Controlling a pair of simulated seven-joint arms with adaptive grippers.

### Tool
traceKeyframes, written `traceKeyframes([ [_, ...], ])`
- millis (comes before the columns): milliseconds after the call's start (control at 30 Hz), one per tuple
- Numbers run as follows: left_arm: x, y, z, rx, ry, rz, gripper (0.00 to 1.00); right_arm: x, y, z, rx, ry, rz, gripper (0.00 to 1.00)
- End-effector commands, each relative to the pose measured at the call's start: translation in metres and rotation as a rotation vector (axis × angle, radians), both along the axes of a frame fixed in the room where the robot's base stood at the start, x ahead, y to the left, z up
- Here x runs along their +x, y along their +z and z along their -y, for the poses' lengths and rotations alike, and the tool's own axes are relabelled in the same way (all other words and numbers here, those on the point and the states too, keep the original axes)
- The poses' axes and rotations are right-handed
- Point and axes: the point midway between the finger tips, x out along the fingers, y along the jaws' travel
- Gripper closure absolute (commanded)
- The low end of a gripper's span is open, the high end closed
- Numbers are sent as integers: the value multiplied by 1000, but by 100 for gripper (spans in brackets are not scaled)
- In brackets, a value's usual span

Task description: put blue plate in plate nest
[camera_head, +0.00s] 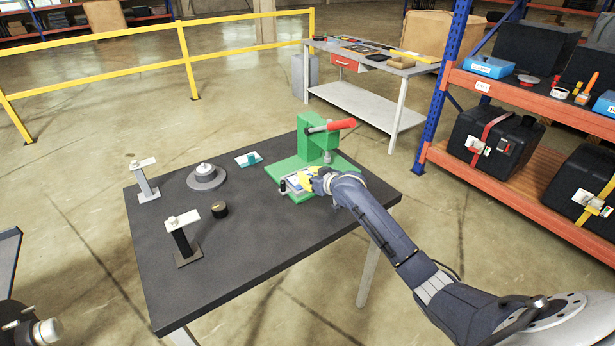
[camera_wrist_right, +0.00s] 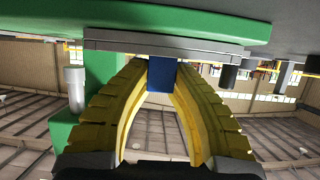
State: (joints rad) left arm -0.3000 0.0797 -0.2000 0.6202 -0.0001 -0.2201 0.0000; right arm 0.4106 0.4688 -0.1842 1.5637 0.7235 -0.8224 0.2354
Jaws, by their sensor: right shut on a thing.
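My right gripper (camera_head: 302,181) has yellow fingers and is low over the green press (camera_head: 318,130) on the black table. In the right wrist view, its fingers (camera_wrist_right: 162,72) are shut on the blue plate (camera_wrist_right: 162,77), which shows as a small blue block. The blue plate is partly hidden by the fingers in the head view. The grey plate nest (camera_head: 300,194) lies on the green base, right at the fingertips; in the right wrist view it is a grey slab (camera_wrist_right: 165,42) against the blue plate. I cannot tell whether the plate is seated.
On the black table (camera_head: 250,240) are a white and teal part (camera_head: 250,159), a round grey base (camera_head: 206,178), a black cylinder (camera_head: 220,210) and two stands (camera_head: 146,182). The front of the table is clear.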

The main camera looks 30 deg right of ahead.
Motion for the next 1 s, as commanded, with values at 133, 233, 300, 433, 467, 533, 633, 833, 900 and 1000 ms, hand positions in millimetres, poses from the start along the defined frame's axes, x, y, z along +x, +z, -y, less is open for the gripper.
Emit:
traceKeyframes([
  [133,0,0,0,0,0,0,56,0,-3,0,0,0,0,76],
  [233,0,0,0,0,0,0,56,0,-2,0,0,0,0,64],
  [300,0,0,0,0,0,0,56,0,-2,0,0,0,0,56],
  [433,0,0,0,0,0,0,56,0,-2,0,0,0,0,56],
  [467,0,0,0,0,0,0,56,0,-2,0,0,0,0,56],
  [533,0,0,0,0,0,0,56,0,-2,0,0,0,0,56],
  [633,0,0,0,0,0,0,56,0,1,0,0,0,1,56],
  [833,0,0,0,0,0,0,56,-20,8,3,-2,1,0,56],
  [900,0,0,0,0,0,0,56,-31,12,5,-2,1,0,56],
  [1000,0,0,0,0,0,0,56,-47,19,7,-1,2,0,56],
])
